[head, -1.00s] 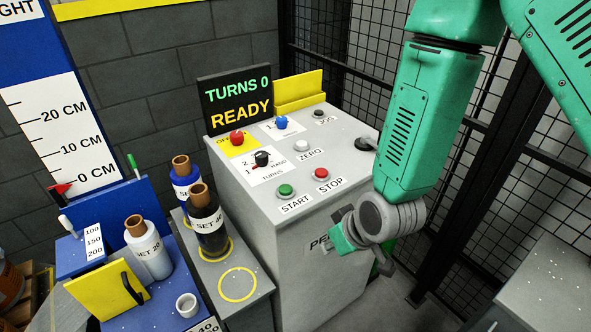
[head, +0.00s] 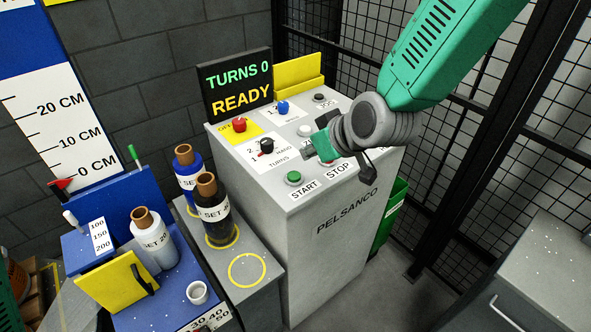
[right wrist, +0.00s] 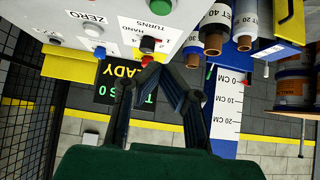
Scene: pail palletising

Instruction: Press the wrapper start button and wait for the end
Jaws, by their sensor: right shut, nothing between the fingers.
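The green start button (head: 293,178) sits above the START label at the front of the grey console (head: 320,235). A green button (right wrist: 194,3) shows at the top edge of the right wrist view. The red stop button is mostly covered by my right gripper (head: 308,152), which is over the console top, behind and right of the start button and apart from it. In the right wrist view my fingers (right wrist: 163,70) are shut and empty. The display (head: 238,88) reads TURNS 0 and READY. My left gripper is out of view.
Dark bottle (head: 212,210), blue bottle (head: 187,170) and SET 20 bottle (head: 153,245) stand left of the console. A yellow upright plate (head: 298,72) rises at the console's back. Mesh fence (head: 450,150) and a grey cabinet (head: 530,270) are at the right.

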